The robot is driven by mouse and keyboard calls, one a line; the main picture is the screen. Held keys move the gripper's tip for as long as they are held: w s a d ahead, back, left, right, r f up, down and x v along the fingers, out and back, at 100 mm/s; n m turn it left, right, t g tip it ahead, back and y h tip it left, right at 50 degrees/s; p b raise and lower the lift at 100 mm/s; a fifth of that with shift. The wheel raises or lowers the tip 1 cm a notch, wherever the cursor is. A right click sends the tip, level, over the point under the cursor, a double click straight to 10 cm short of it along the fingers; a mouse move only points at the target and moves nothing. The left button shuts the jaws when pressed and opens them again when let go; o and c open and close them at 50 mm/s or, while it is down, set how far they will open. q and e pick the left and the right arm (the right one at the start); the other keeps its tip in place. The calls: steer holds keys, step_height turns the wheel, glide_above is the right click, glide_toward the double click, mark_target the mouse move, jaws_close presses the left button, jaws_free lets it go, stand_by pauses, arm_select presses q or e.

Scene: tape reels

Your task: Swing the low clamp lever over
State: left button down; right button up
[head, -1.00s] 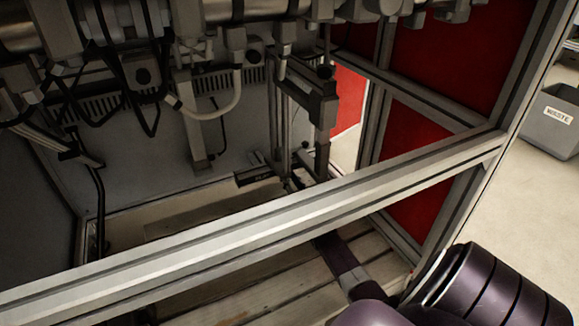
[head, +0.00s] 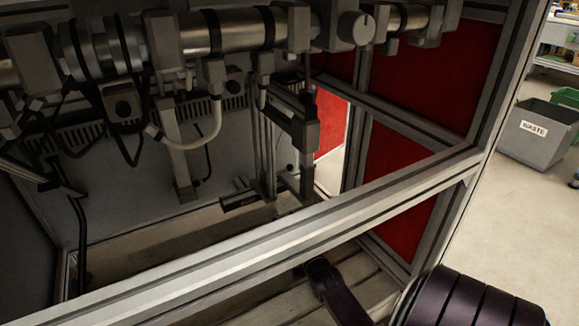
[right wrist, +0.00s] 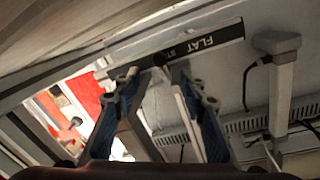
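A dark flat bar with white lettering, "FLAT" readable, shows in the right wrist view (right wrist: 205,42) just beyond my right fingertips. It seems to be the dark bar low in the enclosure in the head view (head: 240,200); I cannot tell whether it is the low clamp lever. Contact with the bar cannot be told. In the head view the front beam hides the right fingers, and only my dark arm shows below it. My left gripper is not in view.
A pale metal beam (head: 250,262) crosses in front of the enclosure. A dark upright post (head: 298,130) stands near the bar. Pipes and rollers (head: 200,38) hang overhead with loose cables. Red panels (head: 400,165) close the right side. A grey waste bin (head: 540,140) stands outside.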

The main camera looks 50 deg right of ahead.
steer(key=shift+v, duration=1.5)
